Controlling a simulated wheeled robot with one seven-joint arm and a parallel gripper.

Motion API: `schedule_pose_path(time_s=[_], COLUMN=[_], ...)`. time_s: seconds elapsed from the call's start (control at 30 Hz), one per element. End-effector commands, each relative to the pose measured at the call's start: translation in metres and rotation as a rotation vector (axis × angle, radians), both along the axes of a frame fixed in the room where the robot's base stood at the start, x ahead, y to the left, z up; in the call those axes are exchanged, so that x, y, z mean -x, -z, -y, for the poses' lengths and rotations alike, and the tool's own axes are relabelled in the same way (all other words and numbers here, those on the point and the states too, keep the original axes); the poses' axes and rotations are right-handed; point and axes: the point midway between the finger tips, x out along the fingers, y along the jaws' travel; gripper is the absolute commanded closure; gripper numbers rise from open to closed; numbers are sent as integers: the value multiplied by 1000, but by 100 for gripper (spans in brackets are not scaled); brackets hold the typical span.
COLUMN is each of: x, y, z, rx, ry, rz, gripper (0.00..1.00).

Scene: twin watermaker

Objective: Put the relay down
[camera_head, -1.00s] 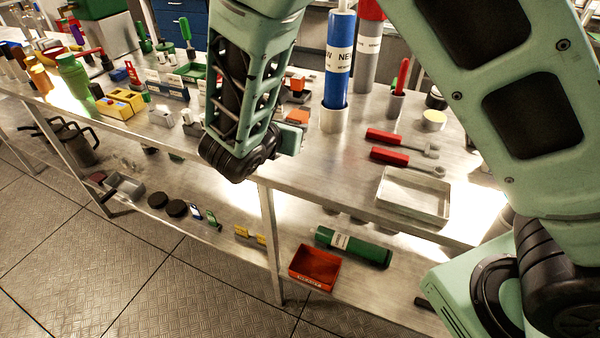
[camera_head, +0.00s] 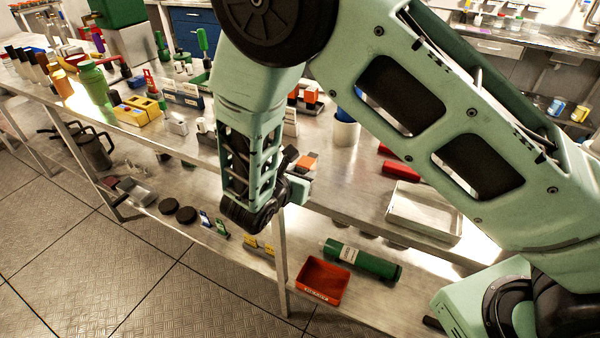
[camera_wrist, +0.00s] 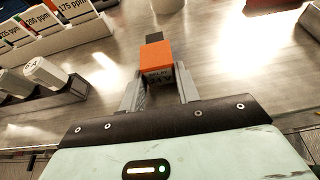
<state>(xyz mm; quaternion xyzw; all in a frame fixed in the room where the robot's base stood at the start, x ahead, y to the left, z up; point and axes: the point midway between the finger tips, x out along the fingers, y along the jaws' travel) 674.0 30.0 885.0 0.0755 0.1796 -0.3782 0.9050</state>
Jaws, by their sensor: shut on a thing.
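The relay is an orange block with a dark labelled lower part. In the wrist view the relay (camera_wrist: 156,56) sits between the two fingertips of my gripper (camera_wrist: 158,84), which is shut on it. In the head view the orange top of the relay (camera_head: 308,161) shows beside my gripper (camera_head: 299,183), near the front edge of the bench (camera_head: 345,192). My wrist hides part of the gripper there. I cannot tell whether the relay touches the bench top.
A grey tray (camera_head: 424,236) and red-handled tools (camera_head: 401,168) lie to the right. A white cup (camera_head: 346,130) stands behind. White cards (camera_wrist: 63,36) and small white-topped parts (camera_wrist: 45,72) stand left in the wrist view. A red bin (camera_head: 322,296) is on the lower shelf.

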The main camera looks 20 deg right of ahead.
Motion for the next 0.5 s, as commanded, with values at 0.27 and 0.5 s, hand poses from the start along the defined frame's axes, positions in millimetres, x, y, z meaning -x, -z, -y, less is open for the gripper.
schedule_pose_path(time_s=[0.27,0.5], x=[0,0], y=[3,3], z=[0,0], rx=[0,0], ry=[0,0], rz=[0,0], gripper=[54,46])
